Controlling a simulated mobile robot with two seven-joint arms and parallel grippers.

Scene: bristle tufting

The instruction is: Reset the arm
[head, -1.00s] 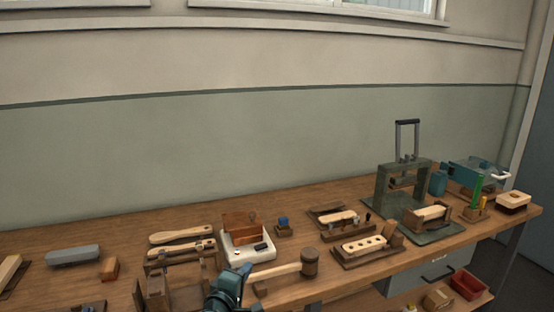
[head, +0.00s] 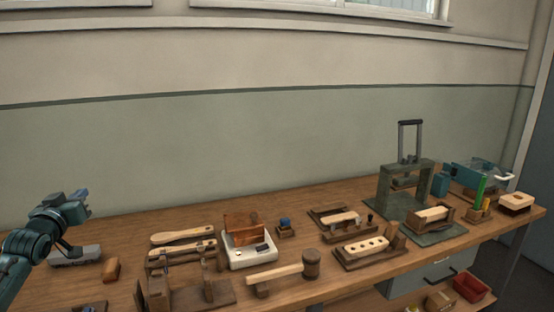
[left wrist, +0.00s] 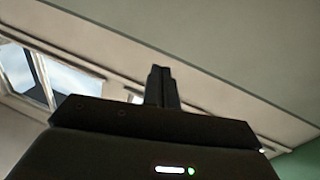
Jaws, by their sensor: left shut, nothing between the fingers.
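My left gripper (head: 80,194) is raised at the left of the head view, above the bench and in front of the green wall. It partly covers a grey block (head: 85,256) on the bench. In the left wrist view its two dark fingers (left wrist: 162,86) are together with nothing between them. That view looks up toward the wall and a window. My right gripper is in neither view.
The wooden workbench (head: 120,225) holds a mallet (head: 275,272), a white scale with a wooden box (head: 250,255), brush handles on a stand (head: 182,250), drilled brush blocks (head: 365,246) and a green press (head: 405,185). A red bin (head: 470,287) sits below, at the right.

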